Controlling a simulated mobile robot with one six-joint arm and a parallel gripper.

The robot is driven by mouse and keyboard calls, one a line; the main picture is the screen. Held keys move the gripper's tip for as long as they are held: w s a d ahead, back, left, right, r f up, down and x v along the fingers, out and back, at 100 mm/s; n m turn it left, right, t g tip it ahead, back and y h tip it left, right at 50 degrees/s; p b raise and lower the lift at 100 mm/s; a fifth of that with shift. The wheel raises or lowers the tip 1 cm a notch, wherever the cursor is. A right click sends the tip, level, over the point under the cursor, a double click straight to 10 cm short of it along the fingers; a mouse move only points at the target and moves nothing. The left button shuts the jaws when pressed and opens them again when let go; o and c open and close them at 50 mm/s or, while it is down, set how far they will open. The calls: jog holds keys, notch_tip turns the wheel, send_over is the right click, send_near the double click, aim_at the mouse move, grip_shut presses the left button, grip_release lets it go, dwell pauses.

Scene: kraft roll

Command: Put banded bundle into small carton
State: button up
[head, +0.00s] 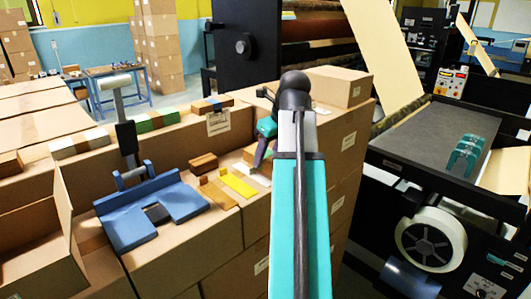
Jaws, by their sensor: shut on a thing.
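My gripper (259,160) is at the end of my teal arm, low over the carton top right of the middle. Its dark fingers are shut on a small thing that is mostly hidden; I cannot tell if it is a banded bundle. A bundle with dark and yellow bands (212,105) lies behind and left of my gripper. A green-banded bundle (156,121) and a pale, brown and green one (80,144) lie further left. A small open carton (30,238) stands at the lower left, mostly out of frame; its inside is only partly seen.
A blue flat-topped device with an upright handle (152,210) stands between the open carton and my gripper. A brown block (203,163) and a yellow strip (238,186) lie left of my gripper. A closed box (340,86) stands behind it. Black machinery (432,140) fills the right.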

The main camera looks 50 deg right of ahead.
jog(key=s+a, duration=0.3)
jog(key=s+a+b, duration=0.1)
jog(key=s, duration=0.1)
jog(key=shift+a+r, duration=0.15)
jog(key=shift+r, duration=0.15)
jog(key=shift+s, duration=0.1)
dwell(0.4)
